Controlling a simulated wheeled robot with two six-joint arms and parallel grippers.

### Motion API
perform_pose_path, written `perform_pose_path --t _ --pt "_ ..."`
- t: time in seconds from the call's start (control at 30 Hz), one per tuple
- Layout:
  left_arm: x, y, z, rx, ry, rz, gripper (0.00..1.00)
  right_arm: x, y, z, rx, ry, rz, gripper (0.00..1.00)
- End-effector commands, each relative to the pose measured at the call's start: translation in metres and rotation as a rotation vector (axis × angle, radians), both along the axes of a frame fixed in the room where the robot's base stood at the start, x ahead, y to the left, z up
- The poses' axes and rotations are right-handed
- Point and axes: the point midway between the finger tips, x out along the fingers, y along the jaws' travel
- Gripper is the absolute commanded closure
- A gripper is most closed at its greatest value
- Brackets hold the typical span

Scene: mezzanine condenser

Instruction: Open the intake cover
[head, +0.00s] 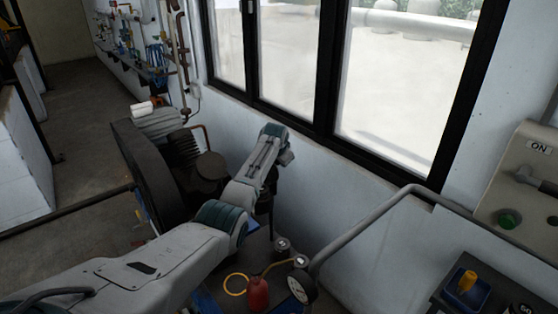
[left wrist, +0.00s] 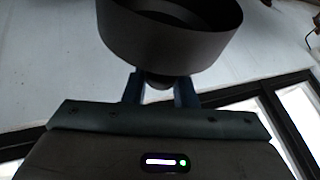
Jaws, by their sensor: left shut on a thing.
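In the left wrist view, a dark grey round part with a tall curved wall (left wrist: 185,45), which looks like the intake cover, fills the top middle. My left gripper (left wrist: 159,90) is just below it, its two blue fingers shut on a small dark rounded knob (left wrist: 158,82) at the part's near edge. In the head view my left arm reaches over the dark compressor machine (head: 180,160) by the wall; its wrist hides the fingers and the gripped spot. I cannot tell there how far the cover is open. My right gripper is not in view.
A grey pipe rail (head: 375,222) runs from the bench to the right. A red bottle (head: 258,294), a gauge (head: 301,287) and a yellow ring (head: 236,284) sit at the bottom. A control panel (head: 520,180) is at right. Windows line the wall behind.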

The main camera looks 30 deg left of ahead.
Motion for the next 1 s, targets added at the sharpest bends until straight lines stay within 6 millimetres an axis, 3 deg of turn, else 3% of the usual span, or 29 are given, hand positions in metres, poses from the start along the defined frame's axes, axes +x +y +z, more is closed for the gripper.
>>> perform_pose_path --t 0.03,0.27,0.3,0.4,1.0 --pt "-0.004 -0.007 -0.014 -0.013 0.021 -0.005 1.00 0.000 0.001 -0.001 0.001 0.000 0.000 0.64" --pt "-0.004 -0.007 -0.014 -0.013 0.022 -0.004 1.00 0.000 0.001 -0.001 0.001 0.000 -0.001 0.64" --pt "-0.004 -0.007 -0.014 -0.013 0.022 -0.004 0.73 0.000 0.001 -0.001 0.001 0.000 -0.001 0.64" --pt "-0.004 -0.006 -0.013 -0.011 0.021 -0.003 0.54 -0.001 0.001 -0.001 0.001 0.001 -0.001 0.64" --pt "-0.006 -0.003 0.002 -0.003 0.007 0.000 0.53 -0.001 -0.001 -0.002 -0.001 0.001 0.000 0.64"
